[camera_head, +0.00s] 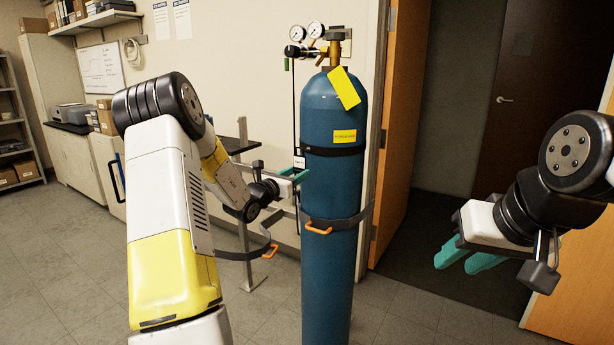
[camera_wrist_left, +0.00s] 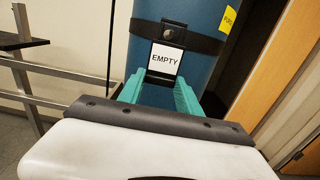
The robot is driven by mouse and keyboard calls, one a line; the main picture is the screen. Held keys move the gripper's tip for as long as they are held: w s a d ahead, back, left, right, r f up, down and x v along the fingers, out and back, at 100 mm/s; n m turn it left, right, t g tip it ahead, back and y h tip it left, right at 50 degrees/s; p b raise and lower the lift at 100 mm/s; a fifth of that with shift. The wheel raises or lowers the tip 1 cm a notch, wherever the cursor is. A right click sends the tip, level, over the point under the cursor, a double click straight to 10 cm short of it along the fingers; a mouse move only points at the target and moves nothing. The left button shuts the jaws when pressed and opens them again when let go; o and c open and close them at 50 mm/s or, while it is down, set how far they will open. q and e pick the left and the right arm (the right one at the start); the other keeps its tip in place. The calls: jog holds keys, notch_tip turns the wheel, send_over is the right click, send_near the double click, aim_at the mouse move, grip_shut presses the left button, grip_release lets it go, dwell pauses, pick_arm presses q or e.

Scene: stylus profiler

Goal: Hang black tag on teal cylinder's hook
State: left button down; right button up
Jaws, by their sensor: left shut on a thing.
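The tall teal cylinder (camera_head: 333,260) stands upright in the middle of the head view, and part of it shows in the left wrist view (camera_wrist_left: 205,18). My left gripper (camera_head: 297,176) is at the cylinder's left side, just below its upper black band. In the left wrist view, my left gripper (camera_wrist_left: 165,82) is shut on the tag (camera_wrist_left: 164,58), black at the top with a white "EMPTY" face. The tag is upright in front of the black band. I cannot tell the hook apart or whether the tag touches it. My right gripper (camera_head: 462,262) is open and empty at the right.
A lower strap with orange clips (camera_head: 318,229) rings the cylinder. A regulator with gauges (camera_head: 316,31) and a yellow tag (camera_head: 344,88) are near its top. A metal rail stand (camera_head: 244,210) is at left. An orange-brown door (camera_head: 403,130) stands behind at right.

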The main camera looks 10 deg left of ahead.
pick_arm(q)
jog(key=shift+x, duration=1.4)
jog(key=shift+f, duration=0.5)
jog(key=c, duration=0.7)
grip_release()
jog(key=shift+c, duration=0.2)
jog(key=shift+c, duration=0.5)
jog(key=v, duration=0.8)
jog(key=shift+s, duration=0.1)
